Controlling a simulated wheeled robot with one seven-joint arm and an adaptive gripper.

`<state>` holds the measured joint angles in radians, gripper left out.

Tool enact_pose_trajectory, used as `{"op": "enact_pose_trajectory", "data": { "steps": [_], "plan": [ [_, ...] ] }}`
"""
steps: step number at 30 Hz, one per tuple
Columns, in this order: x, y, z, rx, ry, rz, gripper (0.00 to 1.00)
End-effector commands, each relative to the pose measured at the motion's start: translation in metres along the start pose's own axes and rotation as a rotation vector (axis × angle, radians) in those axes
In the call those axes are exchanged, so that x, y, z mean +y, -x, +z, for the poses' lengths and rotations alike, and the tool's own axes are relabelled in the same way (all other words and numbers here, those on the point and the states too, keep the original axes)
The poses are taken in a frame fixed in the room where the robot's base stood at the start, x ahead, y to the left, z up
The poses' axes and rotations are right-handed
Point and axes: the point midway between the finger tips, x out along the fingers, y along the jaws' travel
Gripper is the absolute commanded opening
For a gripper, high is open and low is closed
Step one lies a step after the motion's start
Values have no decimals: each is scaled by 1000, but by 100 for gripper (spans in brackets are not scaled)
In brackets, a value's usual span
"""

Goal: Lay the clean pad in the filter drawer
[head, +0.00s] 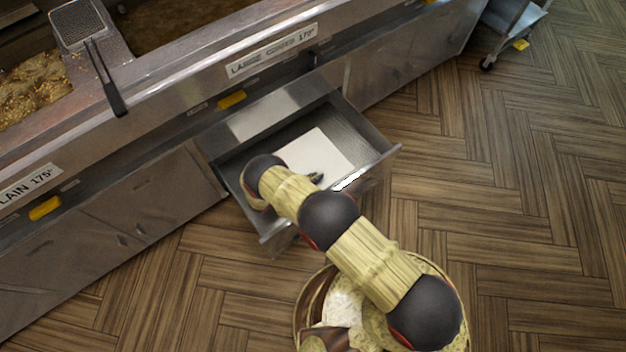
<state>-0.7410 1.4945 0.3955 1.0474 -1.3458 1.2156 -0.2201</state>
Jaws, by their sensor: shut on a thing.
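The clean pad (322,152) is a flat white sheet inside the open filter drawer (375,160). It lies over the middle of the drawer, with bare dark floor showing to its right; I cannot tell whether it rests fully on the bottom. My arm reaches over the drawer's front edge. My gripper (316,177) is at the pad's near edge, shut on the pad. The arm hides most of the gripper and the pad's near left part.
The fryer range (270,60) runs diagonally behind the drawer, with oil vats on top. A basket with a black handle (112,92) hangs over its edge. Yellow handles (232,99) sit on the front. A wheeled cart (515,22) stands top right. The wooden floor (500,200) at right is clear.

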Motion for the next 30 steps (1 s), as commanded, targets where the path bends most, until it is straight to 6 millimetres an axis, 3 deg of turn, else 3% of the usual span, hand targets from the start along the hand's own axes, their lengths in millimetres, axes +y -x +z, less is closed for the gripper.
{"op": "enact_pose_trajectory", "data": {
  "steps": [11,12,21,30],
  "plan": [
    [1,-2,-5,0,-2,1,0],
    [1,-2,-6,0,-2,1,11],
    [1,-2,-6,0,-2,1,28],
    [1,-2,-5,0,-2,1,28]
  ]
}}
